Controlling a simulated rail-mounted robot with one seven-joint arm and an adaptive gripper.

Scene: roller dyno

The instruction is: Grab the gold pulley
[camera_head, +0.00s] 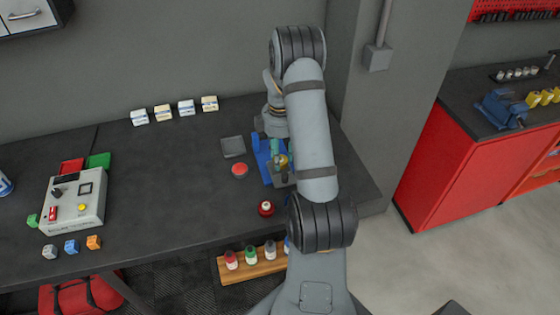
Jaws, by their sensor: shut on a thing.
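The gold pulley (282,160) is small in the head view, at the right end of the dark workbench, beside a blue stand (261,160). My gripper (276,147) reaches down over the blue stand from above, left of my arm. It is shut on the gold pulley, as far as this view shows. My arm and the gripper body hide part of the grip, so the exact finger contact is hard to make out.
A control box (75,200) stands at left. Small boxes (163,112) line the back. The bench middle is clear.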

